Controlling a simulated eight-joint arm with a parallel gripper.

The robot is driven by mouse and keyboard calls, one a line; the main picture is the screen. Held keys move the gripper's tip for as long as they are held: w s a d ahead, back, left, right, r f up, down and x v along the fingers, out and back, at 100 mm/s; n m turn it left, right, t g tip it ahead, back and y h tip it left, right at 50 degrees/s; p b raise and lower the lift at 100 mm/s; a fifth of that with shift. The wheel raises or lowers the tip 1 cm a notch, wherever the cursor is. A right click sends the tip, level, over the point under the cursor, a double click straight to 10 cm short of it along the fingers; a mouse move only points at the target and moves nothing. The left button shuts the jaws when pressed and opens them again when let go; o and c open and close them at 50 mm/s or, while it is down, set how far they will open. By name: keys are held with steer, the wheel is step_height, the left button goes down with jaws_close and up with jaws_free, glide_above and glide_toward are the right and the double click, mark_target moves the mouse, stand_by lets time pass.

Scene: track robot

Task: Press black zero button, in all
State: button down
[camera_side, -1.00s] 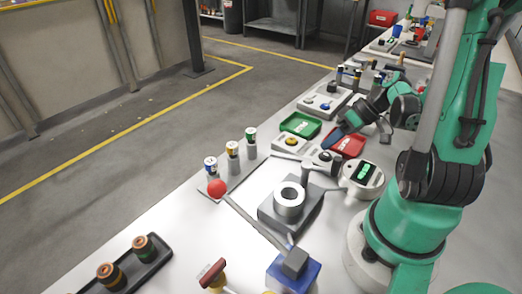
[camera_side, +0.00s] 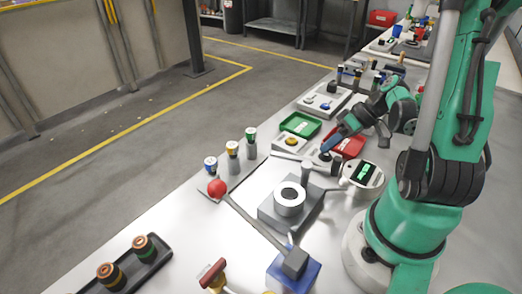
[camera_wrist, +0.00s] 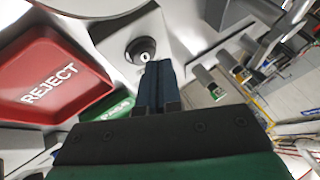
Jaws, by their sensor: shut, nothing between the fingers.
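The black zero button (camera_wrist: 140,50), a round dark knob marked 0, sits on a pale block in the wrist view. In the side view my gripper's tip mostly covers it. My gripper (camera_wrist: 158,64) is shut and empty, its dark blue fingers together. The fingertips lie at the button's lower right edge in the wrist view; I cannot tell whether they touch it. In the side view my gripper (camera_side: 326,147) points down at the button from the right. The round white scale (camera_side: 351,183) with a green lit display stands in front of it.
The red REJECT tray (camera_wrist: 45,75) lies close beside the button, and the green tray (camera_side: 300,124) lies behind it. A yellow button (camera_side: 290,141) is to the left. A grey block with a metal ring (camera_side: 289,198) stands nearer the camera.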

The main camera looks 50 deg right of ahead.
mark_target(327, 155)
steer(key=shift+r, duration=0.1)
steer(key=shift+r, duration=0.35)
stand_by(0.3)
steer(key=shift+r, duration=2.5)
steer(key=shift+w, duration=0.1)
steer(key=w+a+r+h, duration=0.2)
steer(key=w+a, duration=0.1)
steer(key=a, duration=0.4)
steer(key=w+a+r+n+t+h, duration=0.1)
steer(key=w+a+r+h, duration=0.1)
steer(key=w+a, duration=0.2)
steer(key=a, duration=0.3)
steer(key=shift+w+a+r+n, duration=0.2)
steer(key=shift+w+a+n, duration=0.05)
steer(key=shift+a+n, duration=0.05)
